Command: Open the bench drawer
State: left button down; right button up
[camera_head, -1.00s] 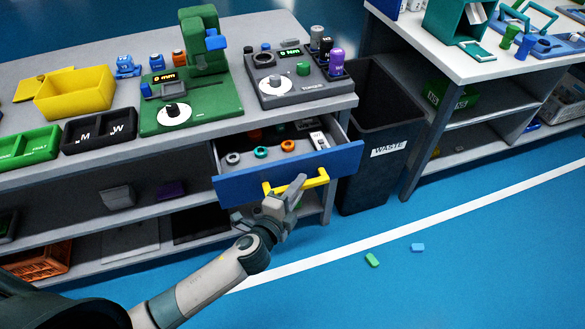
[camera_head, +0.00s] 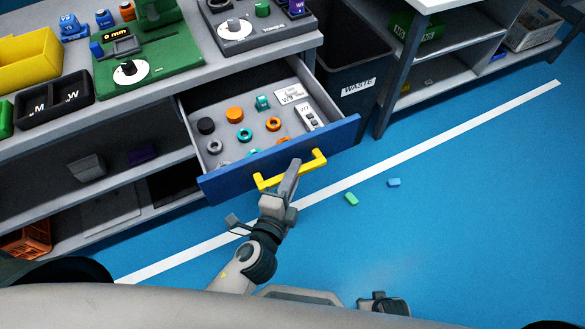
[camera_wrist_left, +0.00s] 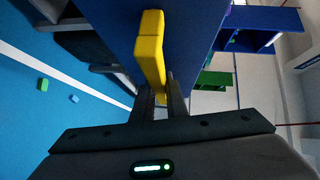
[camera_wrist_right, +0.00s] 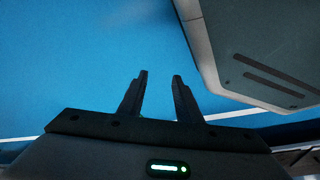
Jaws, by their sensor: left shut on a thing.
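The bench drawer (camera_head: 230,178) has a blue front and stands well pulled out from under the bench top in the head view. Its yellow handle (camera_head: 312,164) runs along the front. My left gripper (camera_head: 292,170) is shut on the handle; the left wrist view shows the yellow handle (camera_wrist_left: 150,48) between its fingers (camera_wrist_left: 160,102). Inside the drawer lie several rings and round pieces, among them an orange one (camera_head: 234,114) and a black one (camera_head: 206,125), plus white labelled parts. My right gripper (camera_wrist_right: 160,80) is open and empty above the blue floor in the right wrist view.
A dark waste bin (camera_head: 345,60) stands right of the drawer, beside another shelf unit (camera_head: 440,75). A green piece (camera_head: 351,199) and a blue piece (camera_head: 394,182) lie on the floor. The floor in front of the drawer is otherwise clear.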

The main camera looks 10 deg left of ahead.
pick_arm(q)
jog(key=c, duration=2)
grip_release()
jog(key=shift+c, duration=0.2)
pick_arm(e)
jog(key=shift+s+f, duration=0.15)
jog(key=shift+s, duration=0.05)
pick_arm(q)
jog(key=shift+s, duration=0.15)
